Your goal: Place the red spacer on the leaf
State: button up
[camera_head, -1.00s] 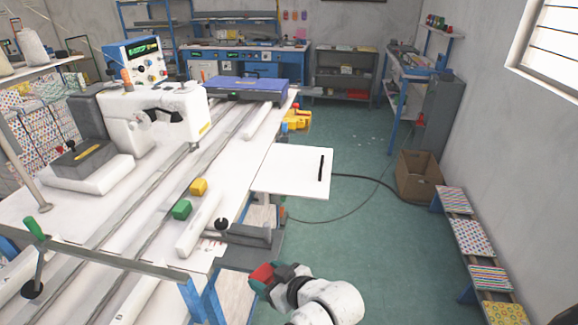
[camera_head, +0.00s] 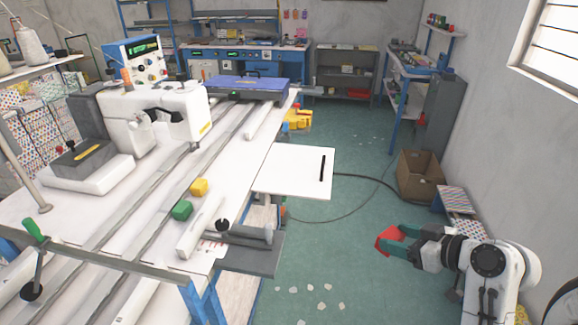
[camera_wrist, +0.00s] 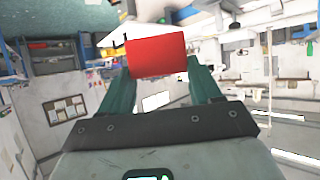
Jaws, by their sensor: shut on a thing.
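The red spacer (camera_head: 386,240) is held in my gripper (camera_head: 393,244), at the lower right of the head view, out over the floor. In the wrist view the red spacer (camera_wrist: 156,57) sits between the two green fingertips (camera_wrist: 157,75). The leaf appears to be the white flat panel (camera_head: 292,172) with a dark slot near its right edge, sticking out from the right side of the long table. My gripper is right of and nearer than the leaf, apart from it.
A white sewing machine (camera_head: 160,115) stands on the table (camera_head: 130,215). A cardboard box (camera_head: 419,178) and patterned boards (camera_head: 456,200) stand along the right wall. A dark cable crosses the floor. The leaf's top is clear.

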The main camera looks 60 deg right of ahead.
aim_at(289, 165)
jog(key=i+l, duration=1.2)
